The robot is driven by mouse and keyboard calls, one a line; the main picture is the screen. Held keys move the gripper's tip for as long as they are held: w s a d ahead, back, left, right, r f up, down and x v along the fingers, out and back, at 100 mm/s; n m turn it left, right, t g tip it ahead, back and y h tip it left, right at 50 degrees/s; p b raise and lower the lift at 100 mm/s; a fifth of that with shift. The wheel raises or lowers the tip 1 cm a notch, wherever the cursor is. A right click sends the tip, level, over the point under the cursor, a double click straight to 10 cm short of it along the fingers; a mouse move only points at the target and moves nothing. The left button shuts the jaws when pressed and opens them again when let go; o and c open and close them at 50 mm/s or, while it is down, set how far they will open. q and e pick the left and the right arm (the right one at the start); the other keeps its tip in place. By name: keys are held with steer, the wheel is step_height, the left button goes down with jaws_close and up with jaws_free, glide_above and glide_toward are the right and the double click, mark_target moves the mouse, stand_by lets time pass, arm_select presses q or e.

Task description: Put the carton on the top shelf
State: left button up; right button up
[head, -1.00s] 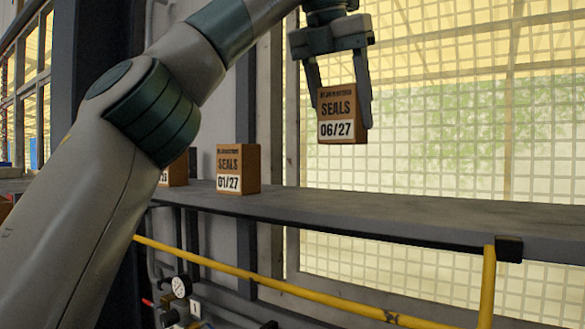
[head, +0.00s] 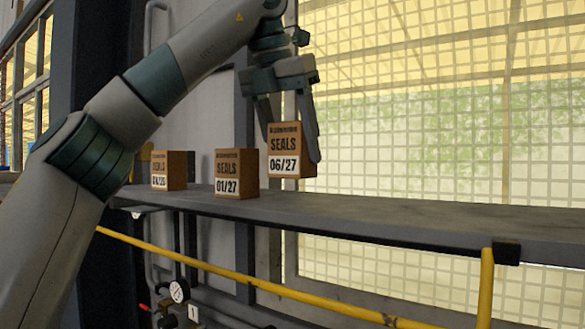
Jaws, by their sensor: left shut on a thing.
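My right gripper is not in view.
The shelf is clear to the right of the held carton. A yellow pipe (head: 250,277) runs below the shelf's front, with a yellow upright (head: 487,285) at the right. A gauge (head: 179,291) sits beneath. A mesh window (head: 430,120) is behind.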

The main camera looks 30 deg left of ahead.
mark_target(292, 166)
arm_select(q)
steer(key=shift+w+a+f+p, duration=0.15)
steer(key=shift+f+p, duration=0.15)
steer(key=shift+f, duration=1.7)
steer(key=shift+f, duration=0.15)
steer(key=o, duration=1.2)
steer(key=shift+o, duration=0.2)
steer(key=shift+s+r, duration=0.2)
steer(key=shift+r, duration=0.1)
steer(key=v, duration=1.1)
steer(key=shift+s+r, duration=0.2)
steer(key=shift+r, duration=0.15)
